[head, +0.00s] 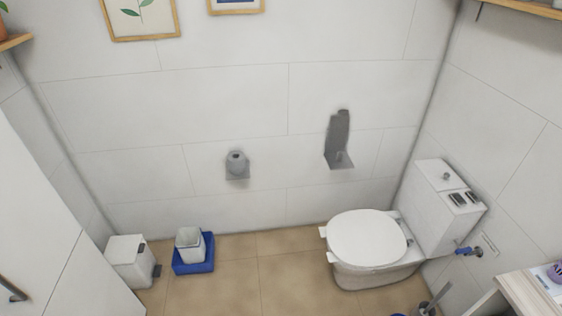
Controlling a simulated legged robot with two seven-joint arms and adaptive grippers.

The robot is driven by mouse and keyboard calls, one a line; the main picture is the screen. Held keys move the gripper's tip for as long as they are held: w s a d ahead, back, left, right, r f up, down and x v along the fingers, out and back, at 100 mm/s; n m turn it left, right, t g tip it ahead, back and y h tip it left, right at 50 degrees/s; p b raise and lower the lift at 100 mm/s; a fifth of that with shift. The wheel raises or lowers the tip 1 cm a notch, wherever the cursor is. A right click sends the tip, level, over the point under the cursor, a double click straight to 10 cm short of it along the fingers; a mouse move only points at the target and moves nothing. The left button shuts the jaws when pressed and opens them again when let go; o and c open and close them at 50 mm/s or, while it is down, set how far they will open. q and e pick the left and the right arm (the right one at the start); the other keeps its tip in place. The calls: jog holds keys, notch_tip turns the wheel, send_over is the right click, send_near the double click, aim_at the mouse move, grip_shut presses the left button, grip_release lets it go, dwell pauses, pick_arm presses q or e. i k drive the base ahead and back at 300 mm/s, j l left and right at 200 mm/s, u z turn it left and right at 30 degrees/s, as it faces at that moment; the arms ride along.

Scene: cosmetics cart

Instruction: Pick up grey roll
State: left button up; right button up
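A small grey roll (236,158) sits upright on a grey wall holder (237,174) on the back tiled wall, left of the toilet. It is small and far off in the head view, and its lower part merges with the holder. I cannot make out either of my grippers in this view. Nothing is seen touching the roll.
A white toilet (366,238) stands at the right. A taller grey wall fixture (339,135) hangs above it. A white bin (129,262) and a blue tray (193,266) holding a white container (190,243) stand at the left. Tan floor (270,275) below the roll is clear.

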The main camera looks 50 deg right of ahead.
aim_at(237, 160)
jog(key=z, duration=1.35)
jog(key=i, duration=0.15)
